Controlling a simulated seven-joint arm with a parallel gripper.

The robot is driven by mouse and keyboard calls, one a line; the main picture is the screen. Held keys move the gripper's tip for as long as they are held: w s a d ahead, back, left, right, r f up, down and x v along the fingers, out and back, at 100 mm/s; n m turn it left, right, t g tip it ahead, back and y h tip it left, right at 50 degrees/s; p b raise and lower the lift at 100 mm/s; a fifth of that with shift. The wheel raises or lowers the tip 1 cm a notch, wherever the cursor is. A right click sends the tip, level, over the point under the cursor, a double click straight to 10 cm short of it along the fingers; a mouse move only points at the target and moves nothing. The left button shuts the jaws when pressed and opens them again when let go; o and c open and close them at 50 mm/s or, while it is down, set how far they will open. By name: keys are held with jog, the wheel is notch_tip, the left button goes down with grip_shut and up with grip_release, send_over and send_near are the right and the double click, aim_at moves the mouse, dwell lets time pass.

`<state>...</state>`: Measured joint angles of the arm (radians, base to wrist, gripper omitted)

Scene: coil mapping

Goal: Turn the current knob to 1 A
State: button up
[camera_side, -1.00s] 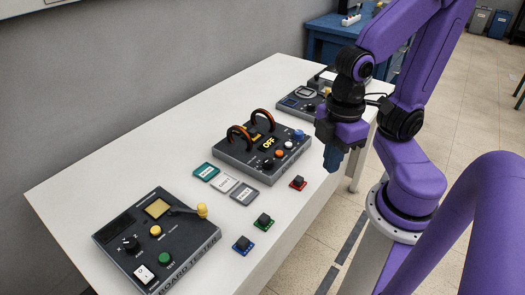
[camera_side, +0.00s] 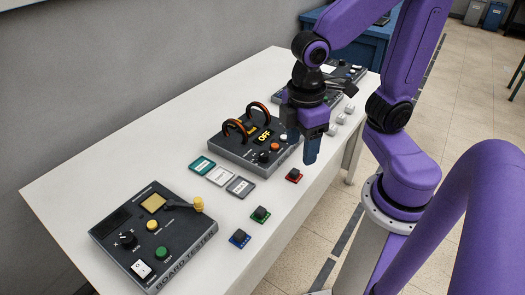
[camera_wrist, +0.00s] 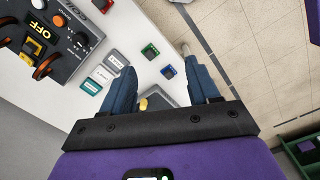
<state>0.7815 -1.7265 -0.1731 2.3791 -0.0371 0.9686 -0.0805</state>
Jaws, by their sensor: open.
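The dark coil box (camera_side: 243,157) stands mid-table in the side view, with two orange-and-black coils on top and a display (camera_side: 264,136) reading OFF. A black knob (camera_side: 264,157) sits on its front part, beside an orange button (camera_side: 275,147) and a white button (camera_side: 283,138). The knob's markings are too small to read. In the wrist view the black knob (camera_wrist: 82,39) shows at the upper left. My gripper (camera_side: 311,155) is open and empty, above the table by the box's right end, hiding part of it. Its blue fingers also show in the wrist view (camera_wrist: 158,72).
The board tester (camera_side: 153,235) with a lever stands at the near left. Several flat cards (camera_side: 220,176) and small red, green and blue boards (camera_side: 260,215) lie along the front. More devices stand at the far right, partly behind my arm.

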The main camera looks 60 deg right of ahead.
jog(key=w+m+g+h, duration=0.1)
jog(key=w+m+h, duration=0.1)
jog(key=w, duration=1.2)
jog(key=m+g, duration=0.1)
jog(key=g, duration=0.1)
send_near(264, 153)
jog(key=shift+h, duration=0.3)
jog(key=x, duration=0.8)
jog(key=shift+s+a+f, duration=0.1)
jog(key=shift+a+f, duration=0.1)
jog(key=shift+f, duration=0.2)
jog(key=c, duration=1)
